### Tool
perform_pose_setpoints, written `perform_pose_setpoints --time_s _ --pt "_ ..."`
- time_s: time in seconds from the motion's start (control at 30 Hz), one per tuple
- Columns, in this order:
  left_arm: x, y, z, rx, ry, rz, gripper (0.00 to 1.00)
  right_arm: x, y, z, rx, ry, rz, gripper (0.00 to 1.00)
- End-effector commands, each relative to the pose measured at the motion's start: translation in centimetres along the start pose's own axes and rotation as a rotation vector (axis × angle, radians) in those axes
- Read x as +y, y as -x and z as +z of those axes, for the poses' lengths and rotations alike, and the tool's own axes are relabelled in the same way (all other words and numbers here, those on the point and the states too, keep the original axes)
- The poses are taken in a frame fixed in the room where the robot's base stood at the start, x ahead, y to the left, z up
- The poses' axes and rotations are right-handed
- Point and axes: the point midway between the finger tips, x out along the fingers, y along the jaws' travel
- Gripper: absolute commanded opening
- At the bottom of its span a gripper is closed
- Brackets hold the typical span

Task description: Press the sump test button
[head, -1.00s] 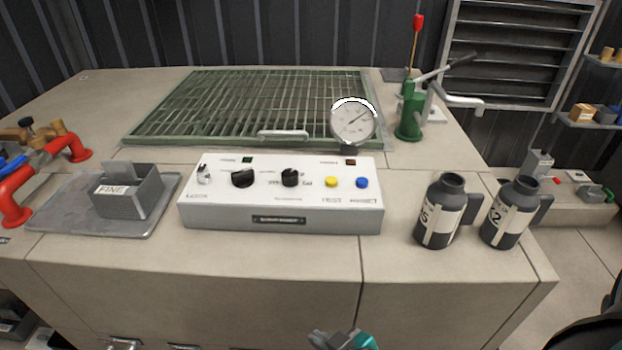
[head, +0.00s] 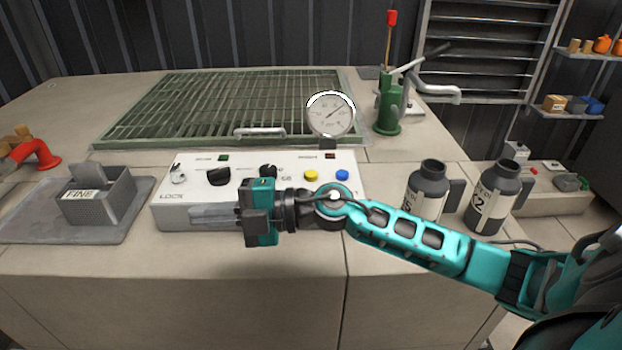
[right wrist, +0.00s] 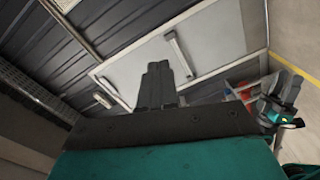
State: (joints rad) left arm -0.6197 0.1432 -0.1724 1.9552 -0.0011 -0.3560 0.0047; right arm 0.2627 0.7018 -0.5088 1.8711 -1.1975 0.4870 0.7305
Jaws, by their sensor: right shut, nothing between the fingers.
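The white-topped control box (head: 163,211) stands on the bench front. It has a yellow button (head: 311,175) and a blue button (head: 342,174) at its right. The earlier head frame shows TEST below the yellow one; my right arm now covers that lettering. My right gripper (head: 192,216) is shut and empty, its fingers pointing left across the box's front, left of and below the yellow button. Its closed fingers show in the right wrist view (right wrist: 158,84). What looks like my left gripper (right wrist: 284,98) is at that view's right edge; its jaw state is unclear.
Black knobs (head: 219,176) are on the box. A pressure gauge (head: 331,115) stands behind it, before a green grating (head: 220,105). Two dark bottles (head: 427,190) stand at right, behind my forearm. A grey FINE bin (head: 98,195) is at left.

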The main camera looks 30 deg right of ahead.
Motion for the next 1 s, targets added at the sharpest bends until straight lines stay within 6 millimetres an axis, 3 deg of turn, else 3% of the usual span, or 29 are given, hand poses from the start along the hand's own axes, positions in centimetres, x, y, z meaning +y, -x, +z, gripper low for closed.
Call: perform_pose_setpoints --time_s 0.17,0.3,0.43,0.63,1.0 --pt "0.2 -0.8 0.8 0.004 0.002 0.004 0.43 1.2 3.2 5.6 -0.095 0.353 -0.402 0.0" --pt "0.2 -1.1 1.1 0.008 0.003 0.005 0.43 4.3 8.7 11.8 -0.339 0.518 -0.666 0.0" --pt "0.3 -1.2 1.3 0.006 0.003 0.006 0.43 7.6 13.3 15.2 -0.544 0.58 -0.79 0.0" --pt "0.3 -1.4 1.5 0.003 0.004 0.007 0.43 10.5 17.2 17.2 -0.718 0.608 -0.86 0.0" --pt "0.2 -1.4 1.4 0.006 0.002 0.007 0.43 10.9 17.7 17.5 -0.741 0.611 -0.868 0.0"
